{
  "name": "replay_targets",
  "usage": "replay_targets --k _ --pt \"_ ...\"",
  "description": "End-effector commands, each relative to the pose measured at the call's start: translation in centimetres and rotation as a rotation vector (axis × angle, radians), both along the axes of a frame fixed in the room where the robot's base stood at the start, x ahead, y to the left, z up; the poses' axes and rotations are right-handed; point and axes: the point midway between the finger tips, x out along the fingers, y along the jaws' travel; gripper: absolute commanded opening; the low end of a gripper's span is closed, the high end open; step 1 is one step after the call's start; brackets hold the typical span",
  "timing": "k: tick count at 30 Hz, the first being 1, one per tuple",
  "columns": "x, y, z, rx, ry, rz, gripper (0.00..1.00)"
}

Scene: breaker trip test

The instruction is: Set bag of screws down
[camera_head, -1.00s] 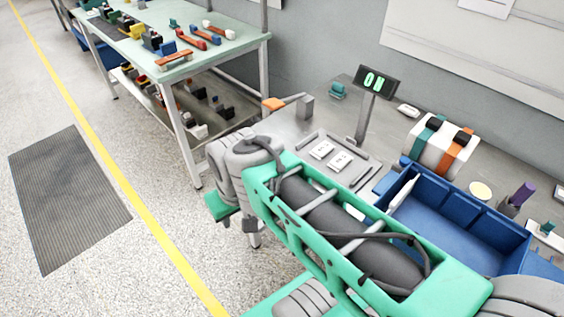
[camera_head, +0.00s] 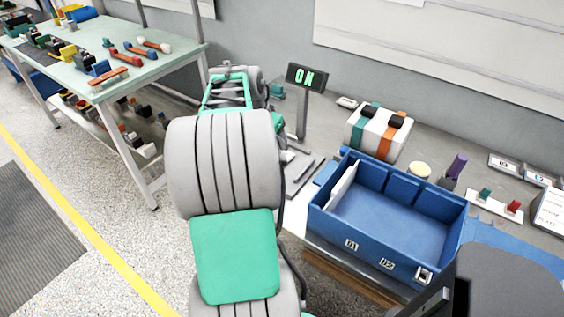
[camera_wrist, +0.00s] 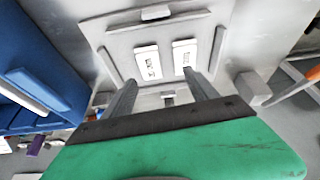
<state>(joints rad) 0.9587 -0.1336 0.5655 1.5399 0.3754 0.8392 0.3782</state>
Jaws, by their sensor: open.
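No bag of screws can be made out in either current view. In the wrist view my gripper (camera_wrist: 160,88) is open, its two dark grey fingers apart with nothing seen between them. Beyond the fingertips a grey fixture with raised edges (camera_wrist: 110,22) lies on the bench. Two white labelled blocks (camera_wrist: 147,62) (camera_wrist: 186,55) sit side by side in it; their lettering is too small to read. In the head view my own arm hides the gripper and most of this fixture.
A blue bin (camera_head: 375,249) stands right of the arm, with a white flat piece (camera_head: 343,186) inside its left wall. Behind are an "ON" display (camera_head: 306,76) and a white box with teal and orange bands (camera_head: 365,140). Another table (camera_head: 130,65) is at left.

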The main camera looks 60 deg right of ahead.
Motion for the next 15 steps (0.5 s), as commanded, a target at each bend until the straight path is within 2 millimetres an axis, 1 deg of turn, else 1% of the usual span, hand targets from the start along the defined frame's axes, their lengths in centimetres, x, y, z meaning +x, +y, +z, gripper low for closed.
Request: replay_targets --k 1,3,8,13,15 --pt "-1.2 -1.2 -0.4 -0.004 -0.002 -0.048 0.67" --pt "-2.0 -2.0 -1.0 -0.007 -0.001 -0.075 0.67" --pt "-2.1 -2.8 -2.9 -0.009 -0.002 -0.074 0.67" --pt "-2.8 -3.7 -5.6 -0.008 -0.001 -0.072 0.67" --pt "-2.7 -4.2 -6.7 -0.008 -0.003 -0.07 0.67"
